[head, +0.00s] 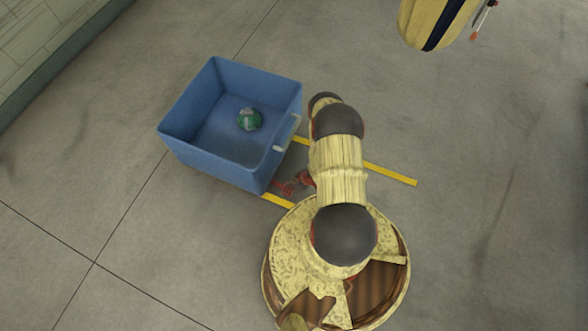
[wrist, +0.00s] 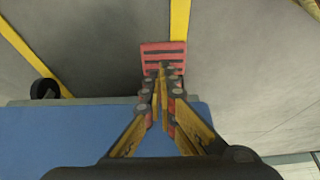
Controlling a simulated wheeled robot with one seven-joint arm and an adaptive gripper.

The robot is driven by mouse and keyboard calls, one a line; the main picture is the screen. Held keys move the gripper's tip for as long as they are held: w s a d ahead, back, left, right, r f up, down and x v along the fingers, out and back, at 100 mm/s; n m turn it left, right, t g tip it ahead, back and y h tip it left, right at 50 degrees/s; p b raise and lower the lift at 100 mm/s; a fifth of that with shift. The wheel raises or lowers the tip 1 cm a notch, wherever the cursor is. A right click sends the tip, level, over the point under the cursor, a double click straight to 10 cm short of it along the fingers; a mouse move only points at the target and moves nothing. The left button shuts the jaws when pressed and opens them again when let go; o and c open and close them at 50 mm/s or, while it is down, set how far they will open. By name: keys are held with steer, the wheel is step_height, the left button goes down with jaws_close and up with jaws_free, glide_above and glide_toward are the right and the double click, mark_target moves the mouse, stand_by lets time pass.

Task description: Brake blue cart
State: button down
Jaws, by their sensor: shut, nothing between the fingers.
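The blue cart (head: 185,142) stands left of my arm in the head view, with a pale handle (head: 287,135) on its right side. A red slatted pedal (head: 283,188) shows low beside the cart's near right corner. In the wrist view, the red pedal (wrist: 163,50) is straight ahead of my fingertips, and the cart's blue wall (wrist: 60,135) fills the lower part. My gripper (wrist: 162,68) is shut and empty, its tips overlapping the pedal's near edge; I cannot tell whether they touch. In the head view my gripper is mostly hidden by the arm.
A green and white ball-like item (head: 249,119) lies inside the cart. A dark wheel (wrist: 45,89) shows below the cart. Yellow lines (head: 390,174) mark the grey floor. A yellow and navy bag (head: 432,22) is at the top right.

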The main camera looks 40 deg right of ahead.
steer(key=s+p+v, duration=0.1)
steer(key=p+v, duration=0.2)
steer(key=v, duration=0.7)
steer(key=shift+s+d+f, duration=0.2)
steer(key=shift+s+d, duration=0.1)
steer(key=shift+s, duration=0.1)
